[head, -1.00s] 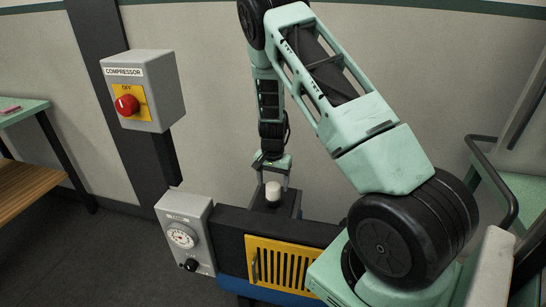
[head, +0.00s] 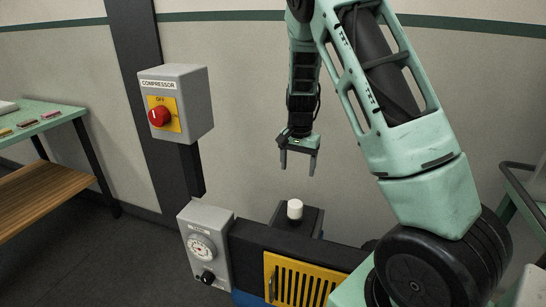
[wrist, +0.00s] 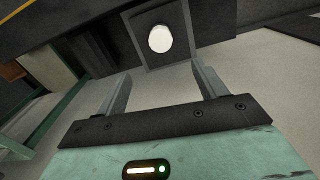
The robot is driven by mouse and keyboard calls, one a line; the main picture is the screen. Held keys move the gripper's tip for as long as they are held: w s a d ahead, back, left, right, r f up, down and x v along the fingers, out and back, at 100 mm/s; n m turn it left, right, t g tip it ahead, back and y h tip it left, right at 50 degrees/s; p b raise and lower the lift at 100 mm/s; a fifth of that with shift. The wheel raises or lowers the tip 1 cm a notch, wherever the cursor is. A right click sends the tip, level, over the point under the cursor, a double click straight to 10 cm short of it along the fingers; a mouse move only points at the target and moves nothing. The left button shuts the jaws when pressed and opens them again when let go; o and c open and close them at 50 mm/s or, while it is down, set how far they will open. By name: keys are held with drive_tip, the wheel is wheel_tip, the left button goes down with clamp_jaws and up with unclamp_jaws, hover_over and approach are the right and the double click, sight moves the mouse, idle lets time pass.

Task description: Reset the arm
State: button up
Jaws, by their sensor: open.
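My gripper (head: 298,163) hangs from my arm in the head view, pointing down, with its two fingers apart and nothing between them. It is above a white round knob (head: 295,209) on a dark block (head: 312,222), with a clear gap between the fingertips and the knob. In the wrist view my gripper (wrist: 162,88) shows both fingers spread. The white knob (wrist: 160,38) is there beyond the fingertips, near the top of the picture.
A grey compressor box (head: 187,100) with a red knob (head: 159,116) on a yellow OFF plate is left of my gripper. Below it is a grey gauge box (head: 205,240). A yellow slotted panel (head: 295,280) is in front. A green-topped table (head: 40,115) stands far left.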

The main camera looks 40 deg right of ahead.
drive_tip(key=s+a+r+n+y, duration=0.1)
drive_tip(key=s+a+r+n, duration=0.15)
drive_tip(key=a, duration=0.65)
drive_tip(key=s+a+r+n, duration=0.2)
drive_tip(key=a+n, duration=0.2)
drive_tip(key=a, duration=0.5)
drive_tip(key=s+a+r+n+y, duration=0.1)
drive_tip(key=s+a+r+n, duration=0.15)
drive_tip(key=a, duration=0.65)
drive_tip(key=s+a+r+n, duration=0.1)
drive_tip(key=s+a+n, duration=0.4)
drive_tip(key=s, duration=0.4)
drive_tip(key=s+a+r+n+h, duration=0.1)
drive_tip(key=s+a+r+n, duration=0.1)
drive_tip(key=s+a+n, duration=0.3)
drive_tip(key=s+n, duration=0.1)
drive_tip(key=s, duration=0.3)
drive_tip(key=shift+s+a+n, duration=0.2)
drive_tip(key=shift+s+n, duration=0.1)
drive_tip(key=shift+s, duration=0.1)
